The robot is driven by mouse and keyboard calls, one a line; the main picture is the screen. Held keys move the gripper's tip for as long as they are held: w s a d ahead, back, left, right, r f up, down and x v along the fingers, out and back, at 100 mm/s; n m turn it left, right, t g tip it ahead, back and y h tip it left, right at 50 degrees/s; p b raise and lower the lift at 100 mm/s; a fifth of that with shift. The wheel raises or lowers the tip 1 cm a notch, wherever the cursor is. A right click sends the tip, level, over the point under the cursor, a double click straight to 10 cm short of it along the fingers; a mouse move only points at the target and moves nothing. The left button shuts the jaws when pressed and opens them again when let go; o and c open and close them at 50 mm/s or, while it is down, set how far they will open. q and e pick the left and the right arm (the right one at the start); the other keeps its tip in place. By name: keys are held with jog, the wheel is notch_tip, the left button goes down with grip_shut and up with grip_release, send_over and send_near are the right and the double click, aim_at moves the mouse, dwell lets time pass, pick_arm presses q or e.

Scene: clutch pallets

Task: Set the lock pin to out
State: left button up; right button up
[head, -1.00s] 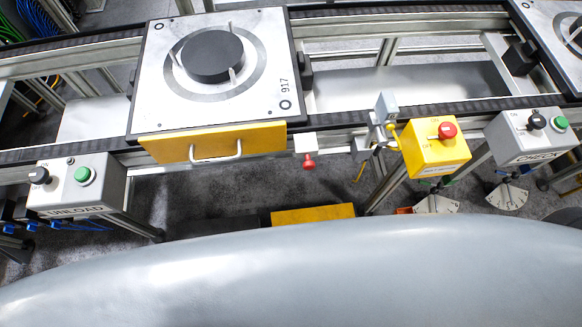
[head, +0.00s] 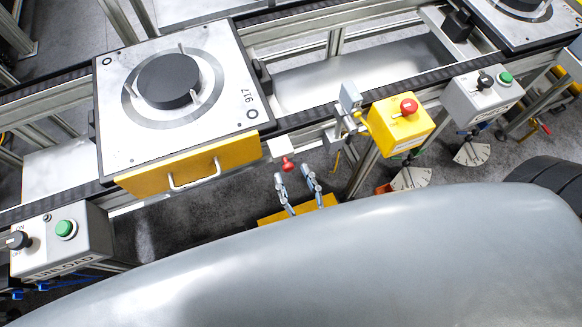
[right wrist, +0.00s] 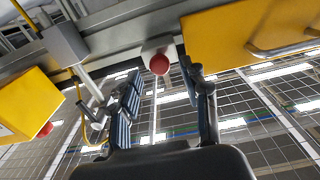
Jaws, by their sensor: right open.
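The lock pin shows as a red knob (head: 288,163) on a white block (head: 278,148) at the conveyor's front rail, right of the yellow drawer front. Whether the pin is in or out I cannot tell. My right gripper (head: 294,175) is open and empty just below the knob, its two fingers pointing up towards it. In the right wrist view the red knob (right wrist: 159,64) appears between the tips of the open fingers (right wrist: 160,76), apart from them. My left gripper is not in view.
A pallet marked 917 (head: 115,95) sits on the conveyor above the yellow drawer front (head: 150,180) with its handle. Right of the pin are a grey bracket (head: 350,97) and a yellow emergency-stop box (head: 400,125). Grey switch boxes stand at left (head: 85,240) and right (head: 480,95).

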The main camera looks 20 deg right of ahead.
jog(key=shift+w, duration=1.05)
